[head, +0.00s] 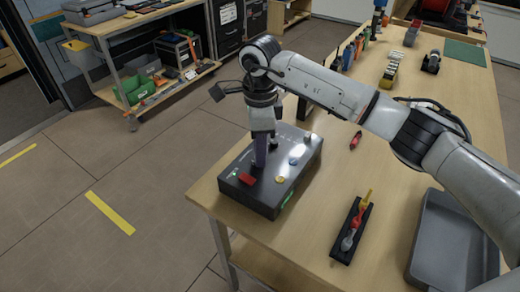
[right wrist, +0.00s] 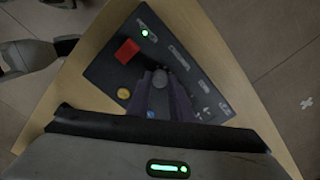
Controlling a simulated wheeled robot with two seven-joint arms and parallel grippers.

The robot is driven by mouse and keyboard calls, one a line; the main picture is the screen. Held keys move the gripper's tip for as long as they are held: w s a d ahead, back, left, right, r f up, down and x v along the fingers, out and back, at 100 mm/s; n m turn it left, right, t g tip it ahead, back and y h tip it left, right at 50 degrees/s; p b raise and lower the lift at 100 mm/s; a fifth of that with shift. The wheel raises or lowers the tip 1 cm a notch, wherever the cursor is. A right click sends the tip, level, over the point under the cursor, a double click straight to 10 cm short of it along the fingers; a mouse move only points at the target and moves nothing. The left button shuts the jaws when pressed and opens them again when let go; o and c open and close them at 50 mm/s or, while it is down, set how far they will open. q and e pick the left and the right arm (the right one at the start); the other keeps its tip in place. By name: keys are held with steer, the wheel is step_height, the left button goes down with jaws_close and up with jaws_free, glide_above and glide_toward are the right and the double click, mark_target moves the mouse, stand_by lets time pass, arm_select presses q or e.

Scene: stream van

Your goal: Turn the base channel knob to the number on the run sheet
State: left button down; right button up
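A dark control box (head: 300,165) stands at the table's near left corner. It has a red block, a yellow button, a blue button and a green light. My right gripper (head: 260,163) points down over the box's top, its purple fingers close to the panel. In the right wrist view a round grey knob (right wrist: 160,77) shows between the parted fingertips (right wrist: 160,88). I see no clear grip on it. The knob's setting and the panel lettering are too small to read. I cannot identify a run sheet. My left gripper is not in view.
A black holder with coloured tools (head: 352,228) and a grey tray (head: 452,245) lie on the table right of the box. A shelf cart (head: 130,60) stands at the back left. The floor between is clear.

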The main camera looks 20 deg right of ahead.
jaws_close()
steer(key=shift+m, duration=0.3)
steer(key=m, duration=0.3)
steer(key=shift+r+m, duration=0.1)
steer(key=shift+m, duration=2)
steer(key=o, duration=0.6)
jaws_free()
